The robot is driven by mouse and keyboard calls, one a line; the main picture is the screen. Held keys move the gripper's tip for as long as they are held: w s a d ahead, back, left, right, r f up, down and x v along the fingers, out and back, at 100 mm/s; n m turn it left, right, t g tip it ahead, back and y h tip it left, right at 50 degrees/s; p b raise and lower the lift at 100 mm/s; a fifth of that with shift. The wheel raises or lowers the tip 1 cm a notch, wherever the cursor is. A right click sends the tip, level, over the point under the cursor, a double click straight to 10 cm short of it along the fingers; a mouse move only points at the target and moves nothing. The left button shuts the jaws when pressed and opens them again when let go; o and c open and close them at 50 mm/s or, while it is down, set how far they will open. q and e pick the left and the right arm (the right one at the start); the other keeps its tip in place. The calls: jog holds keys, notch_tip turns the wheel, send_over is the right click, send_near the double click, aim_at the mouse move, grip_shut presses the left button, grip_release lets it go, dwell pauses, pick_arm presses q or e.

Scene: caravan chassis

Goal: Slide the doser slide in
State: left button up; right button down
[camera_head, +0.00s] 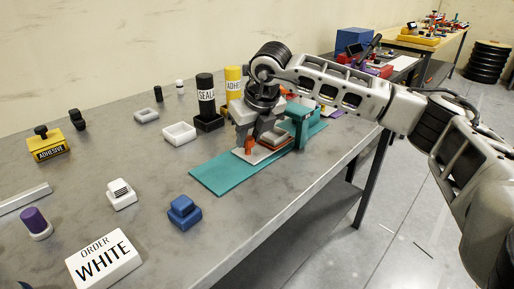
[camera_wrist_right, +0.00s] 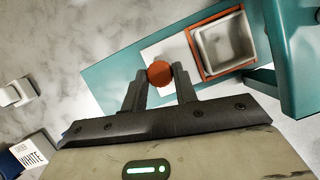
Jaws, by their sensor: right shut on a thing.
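The doser slide (camera_head: 268,154) is a flat white plate with an orange knob and an orange-edged frame, lying on the teal base (camera_head: 215,177). In the right wrist view the slide's white plate (camera_wrist_right: 165,48) shows beyond the fingers, with a pale square cup (camera_wrist_right: 221,43) inside the orange frame. My right gripper (camera_wrist_right: 159,84) is shut on the orange knob (camera_wrist_right: 159,73). The teal housing (camera_head: 301,124) stands on the base to the right of my gripper, and it also shows in the right wrist view (camera_wrist_right: 292,60). My left gripper is not in view.
Black SEAL (camera_head: 206,98) and yellow ADHESIVE (camera_head: 233,84) bottles stand behind the base. A white tray (camera_head: 179,133), a blue block (camera_head: 184,212) and an ORDER WHITE sign (camera_head: 103,258) are to the left. The base's left end is bare.

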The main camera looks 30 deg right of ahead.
aim_at(261, 149)
jog(key=d, duration=0.3)
jog(key=shift+w, duration=0.4)
jog(key=shift+w+d+r, duration=0.1)
jog(key=shift+d, duration=0.25)
jog(key=c, duration=1.1)
grip_release()
jog(key=shift+d, duration=0.15)
jog(key=v, duration=1.6)
